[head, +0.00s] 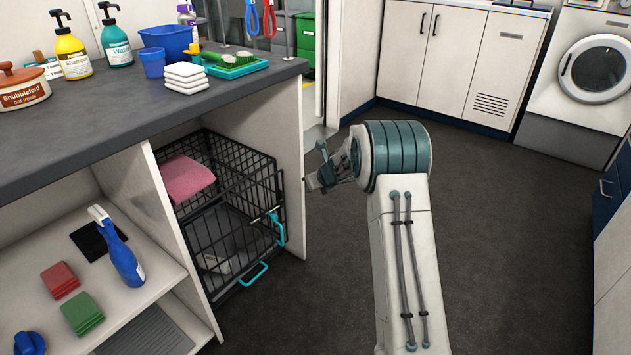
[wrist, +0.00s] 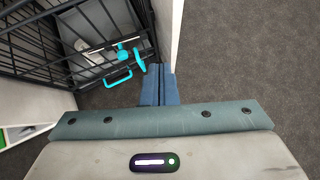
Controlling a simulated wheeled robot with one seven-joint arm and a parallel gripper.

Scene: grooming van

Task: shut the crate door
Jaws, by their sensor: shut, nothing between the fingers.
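The black wire crate (head: 222,165) sits in the open bay under the counter. Its barred front, with a teal latch (head: 277,228) near the right edge, faces the aisle; a teal loop handle (head: 252,274) is low at the front. I cannot tell how far the door stands from the frame. The bars (wrist: 60,45), latch (wrist: 138,60) and handle (wrist: 118,78) also show in the wrist view. My gripper (head: 313,182) is right of the crate, beyond the bay's side panel, apart from the latch. Its blue fingers (wrist: 159,72) are shut and empty.
A pink folded towel (head: 187,179) lies at the crate. The white side panel (head: 289,170) stands between crate and gripper. Shelves at left hold a blue spray bottle (head: 124,255). Dark floor (head: 480,230) is clear to the right.

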